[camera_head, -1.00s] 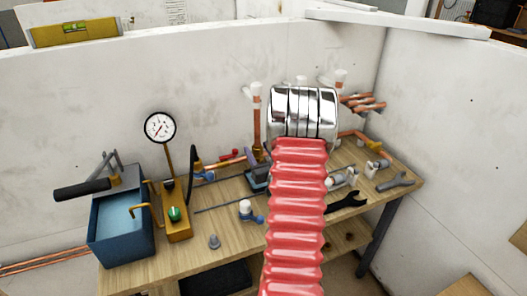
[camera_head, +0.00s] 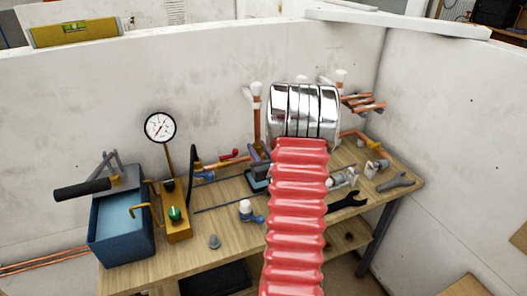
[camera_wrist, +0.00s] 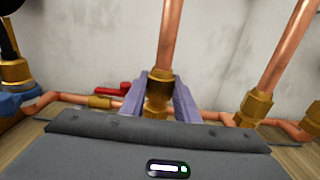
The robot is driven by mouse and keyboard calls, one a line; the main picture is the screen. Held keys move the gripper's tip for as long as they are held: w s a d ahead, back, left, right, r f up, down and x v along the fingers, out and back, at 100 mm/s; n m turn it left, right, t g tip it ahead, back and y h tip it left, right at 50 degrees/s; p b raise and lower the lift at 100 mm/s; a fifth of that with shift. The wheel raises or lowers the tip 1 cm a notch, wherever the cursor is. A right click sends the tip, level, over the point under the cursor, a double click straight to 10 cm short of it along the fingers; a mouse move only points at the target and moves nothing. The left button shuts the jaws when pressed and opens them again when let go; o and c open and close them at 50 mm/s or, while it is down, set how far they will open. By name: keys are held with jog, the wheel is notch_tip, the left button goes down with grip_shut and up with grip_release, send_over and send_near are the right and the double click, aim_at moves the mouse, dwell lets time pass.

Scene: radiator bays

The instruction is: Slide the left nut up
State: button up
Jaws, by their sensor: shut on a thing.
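The left nut (camera_wrist: 158,92) is brass and sits around an upright copper pipe (camera_wrist: 169,38) in the wrist view. My gripper (camera_wrist: 158,88) has purple fingers, one on each side of this nut, and is shut on it. The pipe rises clear above the fingers. A second brass nut (camera_wrist: 254,107) sits on another copper pipe to the right, apart from my gripper. In the head view the left pipe (camera_head: 257,124) shows beside my arm. My gripper (camera_head: 262,153) is only partly visible there, and the nut cannot be made out.
A red-handled valve (camera_wrist: 113,89) lies behind my gripper's left finger. White walls stand close behind and to the right.

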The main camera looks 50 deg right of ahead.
aim_at(259, 134)
jog(key=shift+s+d+r, duration=0.1)
jog(key=shift+r, duration=1.65)
jog(key=shift+d+r, duration=0.1)
jog(key=shift+r, duration=1.65)
jog(key=o, duration=1)
jog(key=shift+a, duration=0.1)
jog(key=v, duration=0.7)
jog(key=shift+f, duration=0.15)
